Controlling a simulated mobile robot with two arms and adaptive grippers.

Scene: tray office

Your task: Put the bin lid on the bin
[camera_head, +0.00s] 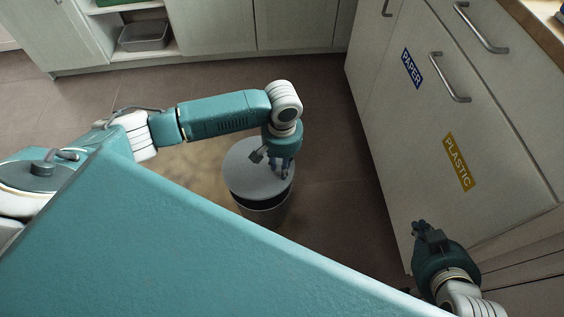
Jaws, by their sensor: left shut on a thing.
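The round grey bin lid (243,181) lies flat over the bin (264,213), near the middle of the view. The bin stands on the floor with a dark band below the lid and a greyer body lower down. The lid covers the bin's opening; I cannot tell whether it rests on the rim or hovers just above it. My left gripper (279,172) points down at the right part of the lid and is shut on it. My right gripper (421,229) is away at the lower right, near the drawer fronts, and its jaws are too small to read.
White cabinet fronts with a blue PAPER label (412,68) and a yellow PLASTIC label (459,162) stand to the right. Brown floor is free behind and right of the bin.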

